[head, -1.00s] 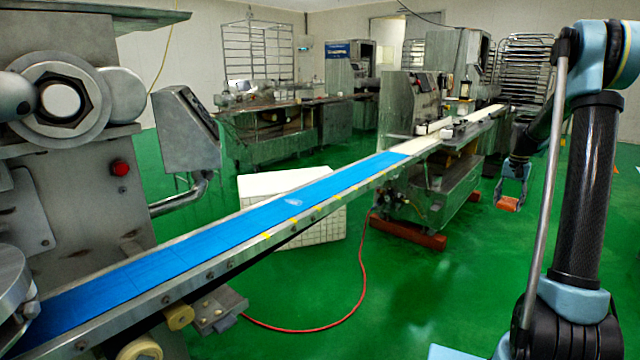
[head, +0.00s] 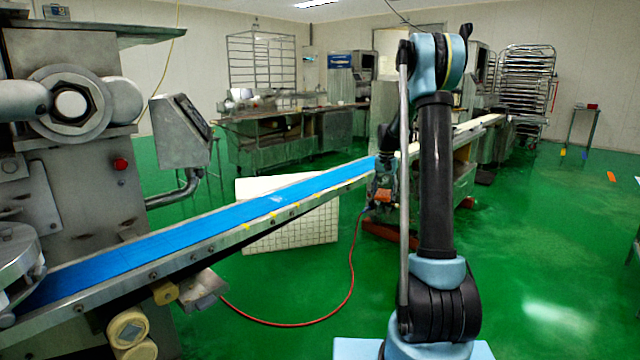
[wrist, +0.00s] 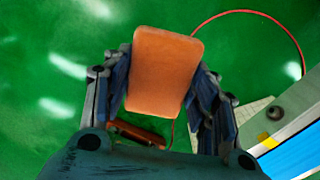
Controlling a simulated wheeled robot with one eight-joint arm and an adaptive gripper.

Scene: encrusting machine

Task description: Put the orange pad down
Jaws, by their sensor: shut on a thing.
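The orange pad (wrist: 165,72) is a flat, rounded rectangle between the two fingers of my gripper (wrist: 161,88) in the wrist view. The fingers are shut on its left and right edges, and it is held above the green floor. In the head view the pad (head: 384,194) is small, at the end of my arm, in front of the far end of the blue conveyor belt. My gripper is partly hidden there and hard to make out against the machine.
The blue conveyor belt (head: 215,222) runs from the machine at left towards the back. A white crate (head: 318,222) stands behind it, and a red hose (head: 350,285) lies on the floor. The green floor (head: 560,250) at right is largely clear.

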